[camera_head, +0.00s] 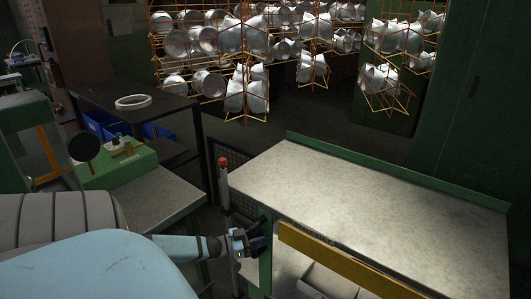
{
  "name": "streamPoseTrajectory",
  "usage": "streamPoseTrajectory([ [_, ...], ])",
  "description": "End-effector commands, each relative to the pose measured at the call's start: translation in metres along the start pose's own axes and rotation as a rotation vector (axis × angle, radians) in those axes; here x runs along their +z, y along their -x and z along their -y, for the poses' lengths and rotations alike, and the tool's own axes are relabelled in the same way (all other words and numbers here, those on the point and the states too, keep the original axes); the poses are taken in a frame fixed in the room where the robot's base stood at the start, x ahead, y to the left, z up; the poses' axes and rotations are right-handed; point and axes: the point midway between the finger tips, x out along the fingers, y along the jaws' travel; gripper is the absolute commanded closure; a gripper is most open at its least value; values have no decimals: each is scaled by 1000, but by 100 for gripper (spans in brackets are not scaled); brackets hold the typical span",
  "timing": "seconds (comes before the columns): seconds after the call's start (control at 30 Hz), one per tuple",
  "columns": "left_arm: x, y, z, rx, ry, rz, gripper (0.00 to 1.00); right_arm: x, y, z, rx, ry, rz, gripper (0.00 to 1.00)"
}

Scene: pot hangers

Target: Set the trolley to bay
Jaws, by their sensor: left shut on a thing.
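My left gripper (257,242) reaches in from the lower left with its blue arm. It is shut at the near left corner of a grey-topped bench (370,190), beside its green leg and a thin upright post with a red knob (223,162). The part between the fingers is small and dark, and I cannot make out what it is. No trolley shows clearly apart from this furniture, so I cannot tell which piece is the trolley or where its bay is. My right gripper is not in view.
A yellow bar (345,263) runs along the bench's near side, above a pale tray (328,282). A green machine (118,163) stands on a grey table at left. Orange wire racks (245,112) of metal pots hang at the back. Dark floor lies between.

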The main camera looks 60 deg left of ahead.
Motion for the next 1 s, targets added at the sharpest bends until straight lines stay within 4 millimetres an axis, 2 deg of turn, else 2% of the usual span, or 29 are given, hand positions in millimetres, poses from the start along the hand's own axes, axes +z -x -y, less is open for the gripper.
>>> streamPoseTrajectory([
  [0.43, 0, 3, 7, -6, -1, 3, 100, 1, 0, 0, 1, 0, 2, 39],
  [0.47, 0, 3, 7, -6, -2, 3, 66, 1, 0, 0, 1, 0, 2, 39],
  [0.53, 0, 3, 6, -6, -1, 3, 50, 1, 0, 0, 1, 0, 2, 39],
  [0.57, 0, 3, 6, -5, -1, 3, 47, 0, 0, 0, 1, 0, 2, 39],
  [0.83, 0, 4, 4, -3, 0, 2, 47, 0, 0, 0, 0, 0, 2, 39],
  [1.0, 0, 23, 4, -3, 1, 5, 47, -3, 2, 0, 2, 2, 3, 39],
])
